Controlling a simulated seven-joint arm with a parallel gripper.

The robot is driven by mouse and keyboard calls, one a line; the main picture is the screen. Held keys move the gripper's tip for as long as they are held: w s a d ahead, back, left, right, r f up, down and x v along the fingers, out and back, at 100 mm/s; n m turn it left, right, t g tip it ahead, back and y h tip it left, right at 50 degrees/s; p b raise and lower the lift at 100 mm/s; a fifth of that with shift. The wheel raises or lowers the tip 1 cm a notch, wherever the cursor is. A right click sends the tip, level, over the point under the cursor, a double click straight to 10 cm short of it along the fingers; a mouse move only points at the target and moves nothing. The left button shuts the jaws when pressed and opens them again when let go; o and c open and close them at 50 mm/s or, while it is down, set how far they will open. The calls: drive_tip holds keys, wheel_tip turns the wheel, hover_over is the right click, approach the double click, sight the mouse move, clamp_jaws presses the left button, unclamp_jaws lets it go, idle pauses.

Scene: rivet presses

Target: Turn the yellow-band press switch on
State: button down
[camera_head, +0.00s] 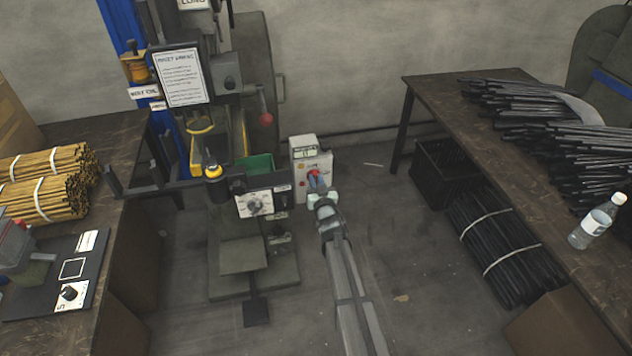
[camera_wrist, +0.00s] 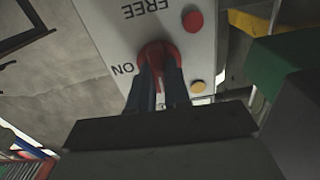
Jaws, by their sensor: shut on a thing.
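The press (camera_head: 240,205) stands left of the middle in the head view, with yellow parts beside its blue column. A light grey switch box (camera_head: 303,160) is at its right side. In the wrist view the box face (camera_wrist: 110,28) shows upside-down words "FREE" and "ON". A red rotary switch knob (camera_wrist: 157,55) sits on this face, and my gripper (camera_wrist: 160,75) is shut on it. In the head view my gripper (camera_head: 317,182) reaches the box front from below right. The fingers hide part of the knob, so its exact setting is unclear.
A red button (camera_wrist: 193,21) and a yellow button (camera_wrist: 198,86) are close to the fingers. A green bin (camera_head: 258,165) sits left of the box. Tables with rod bundles stand at the left and right (camera_head: 430,85). A black crate (camera_head: 440,165) is under the right table.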

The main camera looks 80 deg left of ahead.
drive_tip(key=m, duration=0.4)
drive_tip(key=shift+w+m, duration=0.15)
drive_tip(key=shift+m, duration=0.15)
drive_tip(key=shift+w+f+m, duration=0.1)
drive_tip(key=shift+f+m, duration=0.05)
drive_tip(key=shift+m, duration=3)
drive_tip(key=shift+w+f+m, duration=0.1)
drive_tip(key=shift+m, duration=3.05)
drive_tip(key=c, duration=1.1)
unclamp_jaws()
drive_tip(key=shift+s, duration=0.1)
